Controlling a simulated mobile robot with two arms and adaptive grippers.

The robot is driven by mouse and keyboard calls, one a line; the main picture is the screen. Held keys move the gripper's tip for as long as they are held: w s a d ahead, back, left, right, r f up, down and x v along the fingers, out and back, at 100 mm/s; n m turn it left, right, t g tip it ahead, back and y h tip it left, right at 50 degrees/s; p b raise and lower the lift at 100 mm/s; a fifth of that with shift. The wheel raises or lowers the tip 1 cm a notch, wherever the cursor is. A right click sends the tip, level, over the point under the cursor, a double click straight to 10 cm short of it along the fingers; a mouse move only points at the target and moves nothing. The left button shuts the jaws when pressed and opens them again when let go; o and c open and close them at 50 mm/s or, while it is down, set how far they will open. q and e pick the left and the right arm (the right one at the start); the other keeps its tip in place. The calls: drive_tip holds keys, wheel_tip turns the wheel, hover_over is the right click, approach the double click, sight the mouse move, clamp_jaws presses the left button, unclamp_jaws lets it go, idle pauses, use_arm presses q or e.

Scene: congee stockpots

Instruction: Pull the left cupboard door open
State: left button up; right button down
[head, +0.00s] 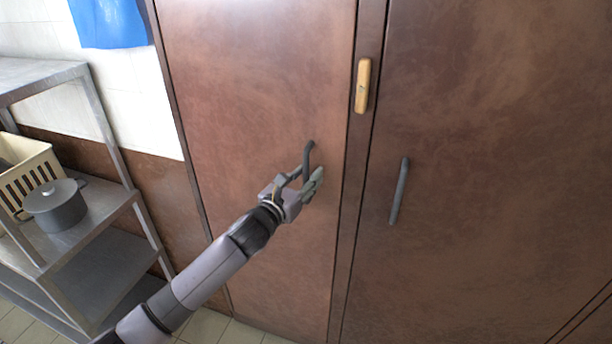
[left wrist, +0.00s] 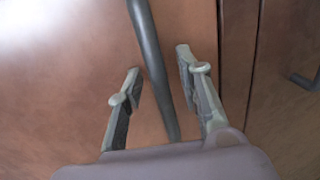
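The left cupboard door (head: 255,90) is a brown, mottled panel and looks shut in its frame. Its dark bar handle (head: 309,152) stands near the door's right edge. My left gripper (head: 309,178) is at the lower part of this handle. In the left wrist view, the handle (left wrist: 150,55) runs between the two fingers of my left gripper (left wrist: 158,75). The fingers are apart, with a gap on both sides of the bar. The handle's lower end reaches down towards the palm. My right gripper is not in view.
The right cupboard door (head: 490,150) has its own dark handle (head: 399,191). A wooden latch (head: 362,86) sits on the post between the doors. At left, a metal shelf (head: 100,215) carries a grey lidded pot (head: 56,207) and a cream crate (head: 28,172).

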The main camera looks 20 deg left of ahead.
use_arm(q)
clamp_jaws()
idle(0.4)
idle(0.4)
